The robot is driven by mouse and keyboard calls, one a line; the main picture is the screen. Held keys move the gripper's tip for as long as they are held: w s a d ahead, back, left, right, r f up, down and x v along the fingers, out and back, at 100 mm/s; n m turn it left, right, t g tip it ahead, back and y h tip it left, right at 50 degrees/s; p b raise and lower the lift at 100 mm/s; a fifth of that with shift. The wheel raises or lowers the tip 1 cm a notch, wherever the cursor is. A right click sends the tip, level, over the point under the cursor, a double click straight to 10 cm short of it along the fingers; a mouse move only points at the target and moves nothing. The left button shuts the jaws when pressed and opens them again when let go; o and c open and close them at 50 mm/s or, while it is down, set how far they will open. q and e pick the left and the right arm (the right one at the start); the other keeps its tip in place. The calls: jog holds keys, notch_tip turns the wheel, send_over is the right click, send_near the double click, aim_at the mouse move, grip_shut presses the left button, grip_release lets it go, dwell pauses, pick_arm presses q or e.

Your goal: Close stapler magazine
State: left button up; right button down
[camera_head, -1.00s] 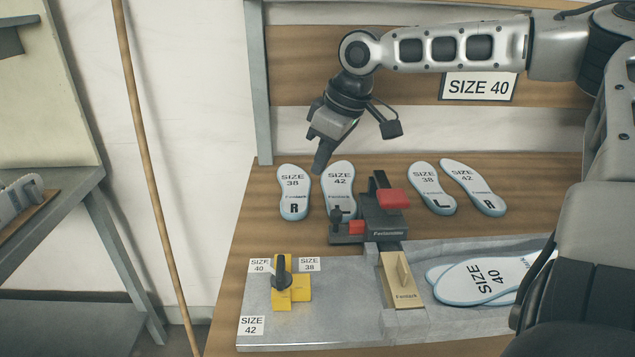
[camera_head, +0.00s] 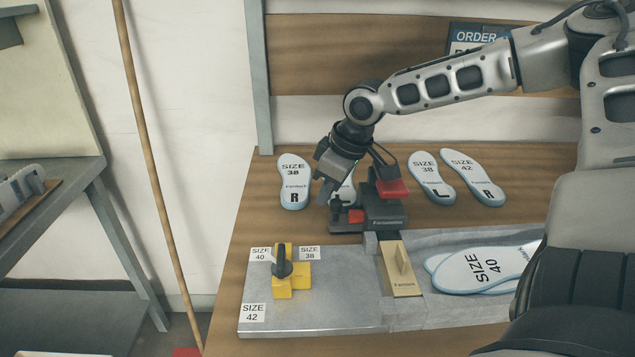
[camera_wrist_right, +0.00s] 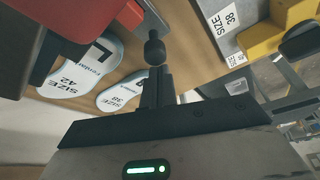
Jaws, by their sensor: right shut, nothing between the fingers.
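The stapler (camera_head: 384,213) is a dark grey block with a red top piece (camera_head: 392,188). It stands at the back edge of the metal fixture. A small black knob (camera_head: 336,210) and a red block (camera_head: 356,216) are on its left side. My right gripper (camera_head: 324,199) is shut and empty, pointing down just above and left of the knob. In the right wrist view, the closed fingertips (camera_wrist_right: 157,72) are right at the black knob (camera_wrist_right: 154,48). I cannot tell whether they touch. I cannot tell which part is the magazine. My left gripper is not in view.
Insoles lie behind the stapler, including a size 38 (camera_head: 293,182) and a size 42 (camera_head: 472,178). Size 40 insoles (camera_head: 484,268) lie in the fixture (camera_head: 330,315). A tan block (camera_head: 402,270) sits in front of the stapler. A yellow selector with a black handle (camera_head: 282,262) is left.

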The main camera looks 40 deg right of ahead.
aim_at(345, 216)
jog(key=shift+s, duration=0.1)
